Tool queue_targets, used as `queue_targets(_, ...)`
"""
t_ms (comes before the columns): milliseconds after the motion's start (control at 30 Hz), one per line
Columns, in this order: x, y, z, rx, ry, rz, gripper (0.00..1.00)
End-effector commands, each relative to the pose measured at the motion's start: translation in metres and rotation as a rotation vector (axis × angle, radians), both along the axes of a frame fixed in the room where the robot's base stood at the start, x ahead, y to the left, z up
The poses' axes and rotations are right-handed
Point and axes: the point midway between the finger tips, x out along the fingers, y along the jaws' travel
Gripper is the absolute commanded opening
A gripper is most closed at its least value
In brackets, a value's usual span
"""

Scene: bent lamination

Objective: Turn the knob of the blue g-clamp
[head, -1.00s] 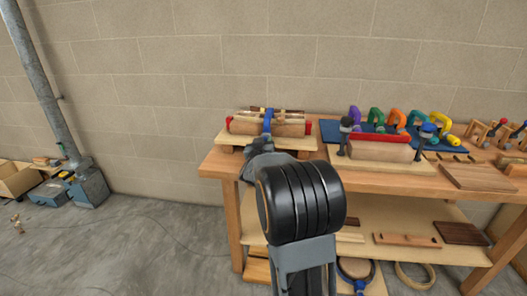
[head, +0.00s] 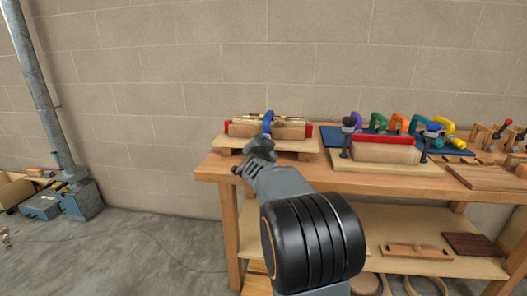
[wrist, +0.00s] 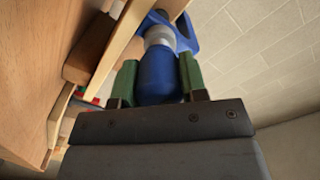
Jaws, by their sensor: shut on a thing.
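The blue g-clamp (head: 267,121) sits upright over the wooden lamination form (head: 290,132) at the bench's left end. In the wrist view its blue frame (wrist: 182,33) shows at the top, with a grey screw collar below it. The blue knob (wrist: 157,76) lies between the green fingertips of my gripper (wrist: 159,84), which is shut on it. In the head view my gripper (head: 260,150) is just in front of and below the form, and the knob is hidden behind it.
The workbench (head: 211,171) carries a second form (head: 385,151) with dark clamps to the right. Several coloured clamps stand on a blue mat (head: 338,132) behind it. A lower shelf (head: 380,222) holds wooden pieces. The floor (head: 135,240) left of the bench is clear.

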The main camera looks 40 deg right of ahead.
Motion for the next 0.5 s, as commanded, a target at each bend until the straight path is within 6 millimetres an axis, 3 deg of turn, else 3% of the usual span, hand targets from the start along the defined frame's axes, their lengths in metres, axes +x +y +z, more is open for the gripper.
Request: queue_targets(500,-0.0007,-0.0011,-0.0026,0.351,-0.345,-0.001,0.16)
